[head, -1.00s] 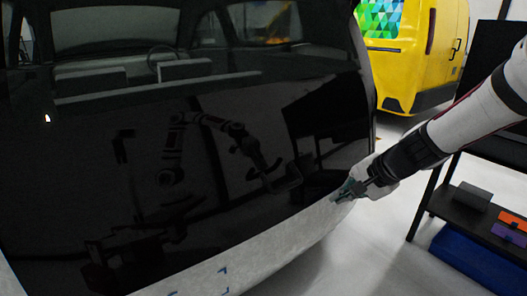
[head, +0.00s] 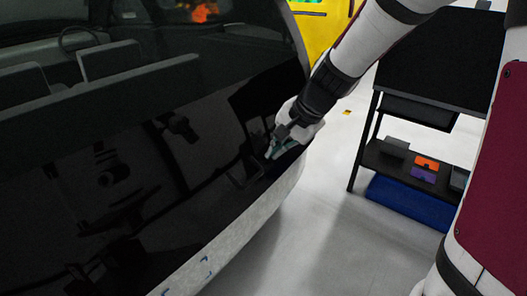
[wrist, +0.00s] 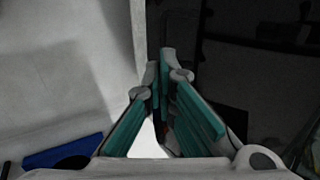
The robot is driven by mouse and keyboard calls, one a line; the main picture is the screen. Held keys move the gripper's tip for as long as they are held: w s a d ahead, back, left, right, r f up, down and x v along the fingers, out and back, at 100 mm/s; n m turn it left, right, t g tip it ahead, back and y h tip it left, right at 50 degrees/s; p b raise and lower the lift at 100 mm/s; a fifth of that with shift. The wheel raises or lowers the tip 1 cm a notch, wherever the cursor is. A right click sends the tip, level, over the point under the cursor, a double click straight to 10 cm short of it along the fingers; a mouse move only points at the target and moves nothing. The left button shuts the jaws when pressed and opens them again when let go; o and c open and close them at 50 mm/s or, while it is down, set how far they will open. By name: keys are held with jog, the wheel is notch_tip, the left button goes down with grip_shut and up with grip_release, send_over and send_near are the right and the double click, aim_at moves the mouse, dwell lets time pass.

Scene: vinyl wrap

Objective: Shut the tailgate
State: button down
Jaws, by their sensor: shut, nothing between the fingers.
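The tailgate (head: 190,150) is a large glossy dark panel with a window above it, filling the left of the head view. It mirrors my arm. A pale strip (head: 240,225) runs along its lower edge. I cannot tell whether a gap is left around it. My gripper (head: 277,150), with teal finger pads, is at the panel's right part, just above the pale strip. In the wrist view its fingers (wrist: 160,75) are together and empty, over the line between a pale surface and the dark panel. Contact with the panel is hard to tell.
A black shelf (head: 375,155) with small orange and purple boxes (head: 425,168) stands at the right. A blue bin (head: 405,200) sits beneath it. A yellow vehicle (head: 315,35) is behind. The pale floor (head: 320,240) between car and shelf is clear.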

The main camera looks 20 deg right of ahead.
jog(key=b+x, duration=0.3)
jog(key=x, duration=0.9)
jog(key=shift+w+a+f, duration=0.1)
